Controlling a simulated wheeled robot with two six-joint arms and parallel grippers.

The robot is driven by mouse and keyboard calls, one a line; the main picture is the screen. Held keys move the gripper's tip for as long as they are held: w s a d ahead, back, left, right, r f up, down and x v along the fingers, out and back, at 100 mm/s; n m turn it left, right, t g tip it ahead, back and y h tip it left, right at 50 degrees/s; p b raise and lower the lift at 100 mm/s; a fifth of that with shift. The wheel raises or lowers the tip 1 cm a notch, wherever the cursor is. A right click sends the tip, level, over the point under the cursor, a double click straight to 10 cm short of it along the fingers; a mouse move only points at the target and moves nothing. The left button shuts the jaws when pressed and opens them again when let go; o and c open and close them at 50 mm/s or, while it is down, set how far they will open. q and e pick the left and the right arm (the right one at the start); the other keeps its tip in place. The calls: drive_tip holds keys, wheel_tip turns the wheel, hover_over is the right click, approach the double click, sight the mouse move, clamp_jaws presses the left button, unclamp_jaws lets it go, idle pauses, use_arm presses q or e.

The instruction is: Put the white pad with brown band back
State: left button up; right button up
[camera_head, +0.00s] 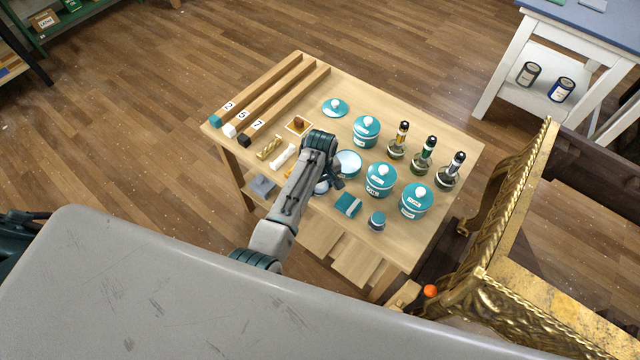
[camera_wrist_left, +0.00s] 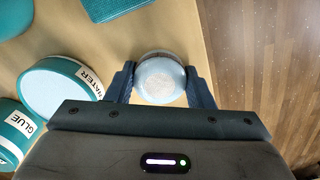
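A round pad with a pale, speckled whitish top (camera_wrist_left: 160,80) and a thin brownish edge shows in the left wrist view. It lies between the two fingers of my left gripper (camera_wrist_left: 161,82), and both fingers appear to touch its sides. In the head view my left gripper (camera_head: 328,178) is low over the near side of the wooden table (camera_head: 300,75). There my arm mostly hides the pad (camera_head: 321,188), so I cannot tell whether it is lifted. My right gripper is not in view.
The open water jar (camera_wrist_left: 62,90) stands close beside the left gripper; the glue jar (camera_wrist_left: 14,132) is beyond. Corked bottles (camera_head: 422,156) stand farther right. Wooden rails (camera_head: 265,95) run along the left.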

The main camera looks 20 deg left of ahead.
use_arm(q)
drive_tip(key=o, duration=0.4)
drive_tip(key=shift+r, duration=0.1)
wheel_tip(320, 180, up, 12)
drive_tip(key=shift+b, duration=0.45)
